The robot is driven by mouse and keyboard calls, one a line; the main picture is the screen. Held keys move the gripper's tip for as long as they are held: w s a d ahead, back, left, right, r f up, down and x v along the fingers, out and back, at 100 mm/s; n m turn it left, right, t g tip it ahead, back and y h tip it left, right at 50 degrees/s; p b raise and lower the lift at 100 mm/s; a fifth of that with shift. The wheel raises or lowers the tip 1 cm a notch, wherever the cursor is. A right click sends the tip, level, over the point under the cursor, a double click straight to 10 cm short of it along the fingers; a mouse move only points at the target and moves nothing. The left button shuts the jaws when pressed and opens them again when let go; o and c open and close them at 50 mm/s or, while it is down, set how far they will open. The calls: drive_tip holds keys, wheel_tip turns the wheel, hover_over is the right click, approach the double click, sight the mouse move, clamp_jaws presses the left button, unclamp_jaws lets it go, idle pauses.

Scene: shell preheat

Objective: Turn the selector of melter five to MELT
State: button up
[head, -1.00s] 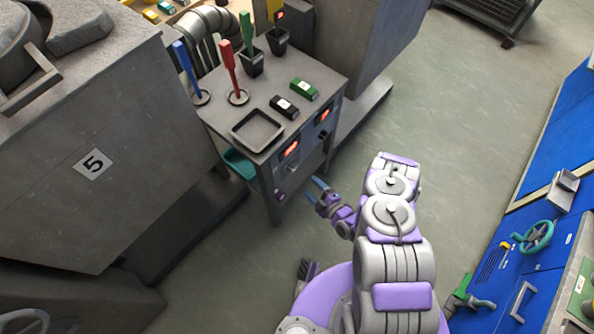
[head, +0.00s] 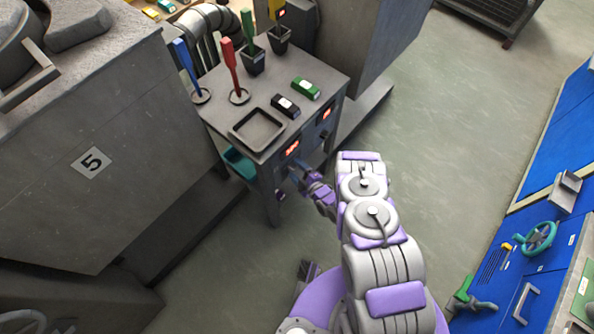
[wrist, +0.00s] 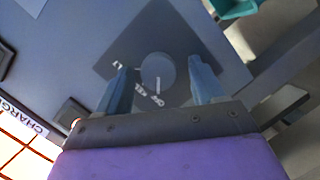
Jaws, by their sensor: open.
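The selector (wrist: 158,74) is a round grey knob with a white pointer line, on a dark plate on the cabinet front, in the wrist view. Its pointer faces down in that view, toward lettering that seems to read OFF; other labels are partly hidden by a finger. My gripper (wrist: 160,82) is open, its two blue-grey fingers on either side of the knob; I cannot tell whether they touch it. In the head view my gripper (head: 294,172) is at the cabinet front, below a lit red display (head: 292,148), hiding the selector. Melter five (head: 130,130) stands left with a 5 plate.
The control cabinet (head: 225,125) carries a tray (head: 257,127), blue and red handled tools, dark cups and small black and green boxes. A second red display (head: 326,113) is farther right. A teal bin (head: 239,163) sits under the cabinet's left side.

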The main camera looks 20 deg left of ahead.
drive_tip(key=shift+d, duration=0.2)
drive_tip(key=c, duration=1.1)
drive_tip(key=shift+o, duration=0.2)
drive_tip(key=shift+a+r, duration=0.1)
drive_tip(key=m+g+p, duration=0.1)
drive_tip(key=m, duration=0.2)
drive_tip(key=shift+w+r, duration=0.1)
drive_tip(key=shift+w, duration=0.05)
drive_tip(key=m+g+b, duration=0.1)
drive_tip(key=m, duration=0.1)
drive_tip(key=shift+w+m+g+y, duration=0.1)
drive_tip(key=shift+m+g+y, duration=0.2)
drive_tip(key=shift+g+y, duration=0.1)
drive_tip(key=m+g+b, duration=0.2)
drive_tip(key=m+b, duration=0.2)
drive_tip(key=shift+w+y, duration=0.15)
drive_tip(key=shift+y, duration=0.25)
drive_tip(key=shift+w+d+m+g+y+b, duration=0.1)
drive_tip(key=shift+m+g+y+b, duration=0.25)
drive_tip(key=shift+m, duration=0.65)
drive_tip(key=shift+d+m+g+y+b, duration=0.1)
drive_tip(key=shift+m+g+y+b, duration=0.2)
drive_tip(key=shift+m, duration=0.7)
